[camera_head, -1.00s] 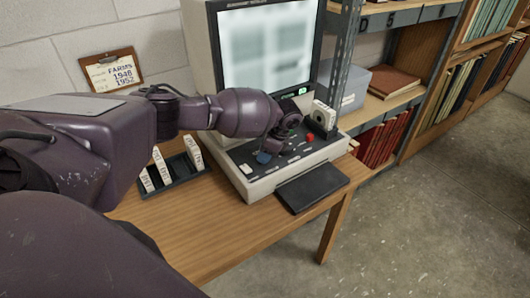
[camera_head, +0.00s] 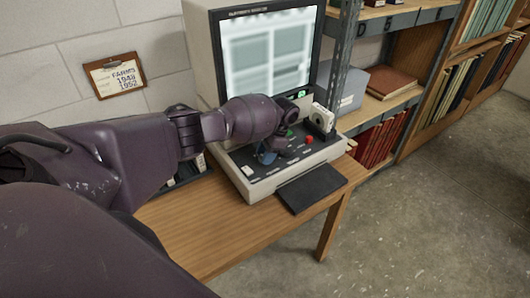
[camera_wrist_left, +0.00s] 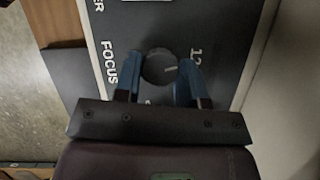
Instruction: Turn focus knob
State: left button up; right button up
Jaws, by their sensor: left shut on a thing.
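The focus knob (camera_wrist_left: 158,66) is a round dark dial with a pale pointer line, beside the word FOCUS on the dark control panel (camera_wrist_left: 215,25) in the left wrist view. My left gripper (camera_wrist_left: 158,75) has its blue fingers on either side of the knob and is shut on it. In the head view my left gripper (camera_head: 268,154) reaches down to the panel of the microfilm reader (camera_head: 250,192), and the knob is hidden there. The reader's screen (camera_head: 268,50) shows blurred pale blocks of a page. My right gripper is not in view.
A red button (camera_head: 309,139) and a white film box (camera_head: 322,117) are to the right on the reader. A black pad (camera_head: 311,187) lies at its front. A metal shelf post (camera_head: 340,55) stands close right. The wooden table (camera_head: 215,225) is clear in front.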

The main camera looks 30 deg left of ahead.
pick_arm(q)
jog(key=shift+n, duration=0.5)
jog(key=shift+h, duration=0.3)
jog(key=o, duration=0.9)
jog(key=shift+w, duration=0.1)
jog(key=v, duration=1)
jog(key=shift+r, duration=0.35)
jog(key=shift+w+d, duration=0.1)
jog(key=shift+w, duration=0.05)
